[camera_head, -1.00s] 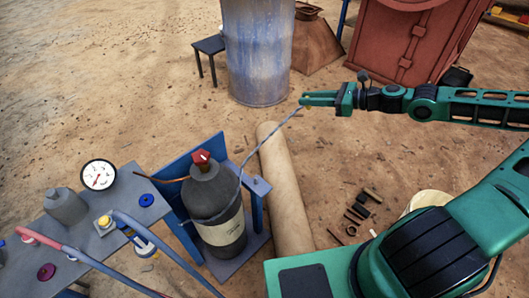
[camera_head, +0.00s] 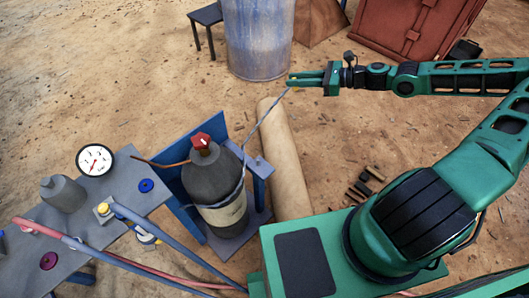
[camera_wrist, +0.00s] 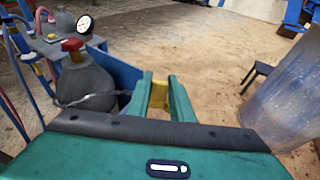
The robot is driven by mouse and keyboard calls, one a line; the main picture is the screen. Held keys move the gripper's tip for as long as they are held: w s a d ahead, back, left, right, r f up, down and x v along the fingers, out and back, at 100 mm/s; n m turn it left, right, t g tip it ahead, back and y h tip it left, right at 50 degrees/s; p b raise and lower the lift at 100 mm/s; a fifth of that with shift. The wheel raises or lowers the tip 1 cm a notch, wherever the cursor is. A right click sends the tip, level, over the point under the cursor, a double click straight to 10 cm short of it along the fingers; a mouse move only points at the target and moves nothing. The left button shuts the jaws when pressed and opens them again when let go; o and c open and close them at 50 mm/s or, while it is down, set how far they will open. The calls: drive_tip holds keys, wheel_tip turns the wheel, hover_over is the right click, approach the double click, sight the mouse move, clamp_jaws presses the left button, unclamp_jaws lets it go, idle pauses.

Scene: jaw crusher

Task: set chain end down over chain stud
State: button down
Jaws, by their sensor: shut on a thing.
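My gripper (camera_head: 291,81) is shut on the chain end (camera_wrist: 158,95), a small yellow piece between its green fingers in the wrist view. The grey chain (camera_head: 268,120) runs from it down and left, taut-looking, to the dark gas cylinder (camera_head: 212,178) and around its body. The cylinder has a red cap and stands upright in a blue stand (camera_head: 205,138). My gripper is well above and beyond the stand, apart from it. The stand's right post has a flat top (camera_head: 259,166); the chain stud is too small to make out there.
A grey bench (camera_head: 125,190) with a gauge (camera_head: 95,160) and hoses (camera_head: 165,238) is left of the cylinder. A beige pipe (camera_head: 284,160) lies right of the stand. A blue drum (camera_head: 257,40) and a stool (camera_head: 205,16) stand behind. Small parts lie on the sand.

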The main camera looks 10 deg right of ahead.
drive_tip(key=s+a+f+n+g+y, duration=0.1)
drive_tip(key=s+a+f+n+g, duration=0.2)
drive_tip(key=s+a+f, duration=0.4)
drive_tip(key=s+a+f+n+g, duration=0.3)
drive_tip(key=s+a+f, duration=0.3)
drive_tip(key=f, duration=0.6)
drive_tip(key=shift+s+a+f+n+g+y, duration=0.35)
drive_tip(key=shift+s+g, duration=0.25)
drive_tip(key=shift+g, duration=0.2)
drive_tip(key=shift+s+a+f+g+y, duration=0.1)
drive_tip(key=shift+a+f+g+y, duration=0.1)
drive_tip(key=shift+f+y, duration=1.3)
drive_tip(key=shift+a+f+g+y, duration=0.15)
drive_tip(key=shift+f+y, duration=0.7)
drive_tip(key=shift+f, duration=1.2)
drive_tip(key=c, duration=1.6)
unclamp_jaws()
drive_tip(key=shift+o, duration=0.6)
